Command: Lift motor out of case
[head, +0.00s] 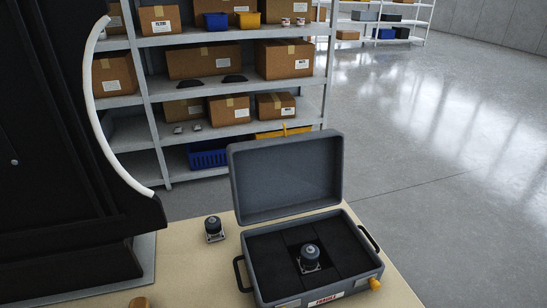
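An open grey case (372,268) stands on the table, its lid (288,178) raised at the back. It has black handles on its left and right sides, a label and orange latches at the front, and dark foam inside. A small dark motor (310,254) on a light square base sits upright in the square recess in the middle of the foam. A second, similar motor (213,227) stands on the table to the left of the case. Neither of my grippers shows in the head view.
The tan table (190,270) has bare room left of the case. A small orange-brown thing (139,302) is cut off at the bottom edge. A large black structure with a white curved strip (108,115) fills the left. Shelves (235,135) with boxes stand behind.

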